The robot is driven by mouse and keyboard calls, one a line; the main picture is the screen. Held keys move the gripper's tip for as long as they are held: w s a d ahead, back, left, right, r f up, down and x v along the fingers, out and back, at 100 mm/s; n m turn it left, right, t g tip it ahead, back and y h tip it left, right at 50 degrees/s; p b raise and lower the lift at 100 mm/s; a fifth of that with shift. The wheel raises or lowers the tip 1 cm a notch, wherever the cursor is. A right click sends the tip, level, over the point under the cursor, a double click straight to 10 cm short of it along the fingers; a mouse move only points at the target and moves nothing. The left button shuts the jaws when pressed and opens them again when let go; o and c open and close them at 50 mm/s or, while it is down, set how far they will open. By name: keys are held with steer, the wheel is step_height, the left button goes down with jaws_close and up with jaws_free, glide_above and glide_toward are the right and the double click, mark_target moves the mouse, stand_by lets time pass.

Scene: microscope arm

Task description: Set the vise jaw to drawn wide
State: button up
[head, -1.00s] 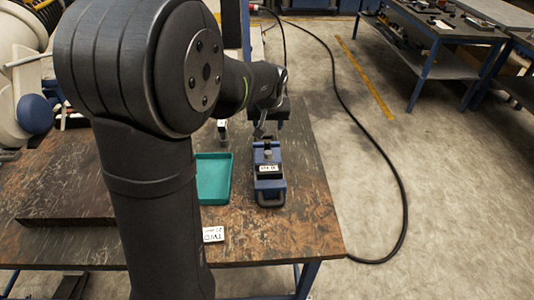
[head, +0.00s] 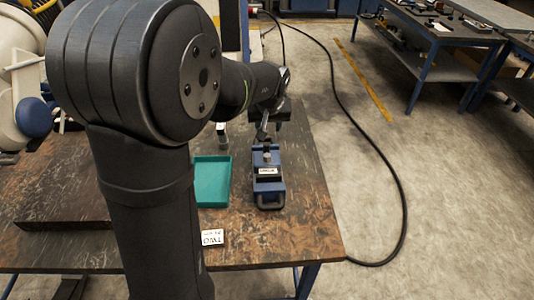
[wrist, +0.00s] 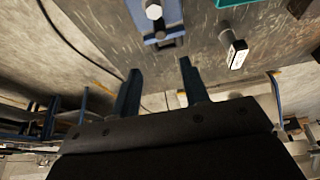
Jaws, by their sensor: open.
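The blue vise (head: 268,180) stands on the brown worktable, right of the teal tray, with a white label on its top. In the wrist view part of the vise (wrist: 163,40) shows at the top, with a round metal bolt head on it. My gripper (wrist: 158,75) is open and empty, its two fingers apart and pointing toward the vise. In the head view my gripper (head: 264,130) is at the far end of the vise, partly hidden by my wrist. I cannot tell whether a finger touches the vise. The jaw gap is too small to judge.
A teal tray (head: 212,183) lies left of the vise. A small metal piece with a white label (wrist: 237,55) stands beside the vise. A white card (head: 212,238) lies near the table's front edge. The table right of the vise is clear.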

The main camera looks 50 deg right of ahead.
mark_target(267, 145)
step_height(267, 145, up, 4)
steer(key=s+a+n, duration=0.1)
steer(key=s+n, duration=0.1)
steer(key=shift+t+y, duration=0.3)
steer(key=shift+t, duration=0.1)
steer(key=x, duration=1.7)
steer(key=shift+s+a+f, duration=0.1)
steer(key=shift+s, duration=0.15)
jaws_close()
